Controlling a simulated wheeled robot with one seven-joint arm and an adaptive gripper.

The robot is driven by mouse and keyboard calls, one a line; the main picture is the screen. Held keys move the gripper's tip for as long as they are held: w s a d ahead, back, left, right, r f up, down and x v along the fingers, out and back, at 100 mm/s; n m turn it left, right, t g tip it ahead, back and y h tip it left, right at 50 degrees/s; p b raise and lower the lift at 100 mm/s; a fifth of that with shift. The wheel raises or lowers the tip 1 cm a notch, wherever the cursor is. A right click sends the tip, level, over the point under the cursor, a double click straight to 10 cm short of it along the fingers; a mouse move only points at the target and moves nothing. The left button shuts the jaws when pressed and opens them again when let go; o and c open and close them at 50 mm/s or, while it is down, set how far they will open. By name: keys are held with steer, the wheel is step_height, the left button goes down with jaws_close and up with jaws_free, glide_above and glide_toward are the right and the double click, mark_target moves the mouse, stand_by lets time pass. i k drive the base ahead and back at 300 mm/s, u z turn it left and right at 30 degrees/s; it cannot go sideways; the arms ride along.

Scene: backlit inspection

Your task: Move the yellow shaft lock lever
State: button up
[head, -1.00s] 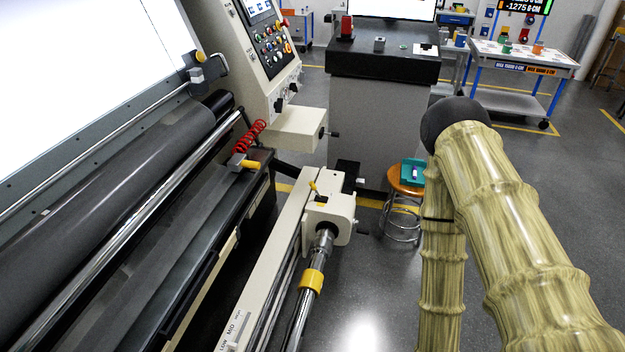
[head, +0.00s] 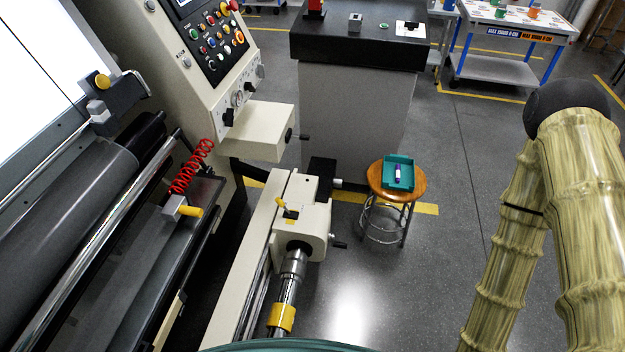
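A small yellow lever (head: 281,203), which looks like the shaft lock lever, sits on top of a cream bearing block (head: 306,226). A steel shaft (head: 292,270) runs from the block toward me and carries a yellow collar (head: 282,318). My arm shows at the right with wood-patterned links and a dark rounded joint. My gripper is out of the picture, and nothing of mine touches the lever.
A yellow handle (head: 190,211) and a red coiled cord (head: 193,165) are on the machine at left, below the control panel (head: 215,40). A round stool (head: 378,190) with a teal tray (head: 398,171) stands right of the block. Floor between stool and arm is clear.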

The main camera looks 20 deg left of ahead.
mark_target(280, 202)
steer(key=u, duration=0.3)
steer(key=i, duration=1.65)
steer(key=u, duration=0.6)
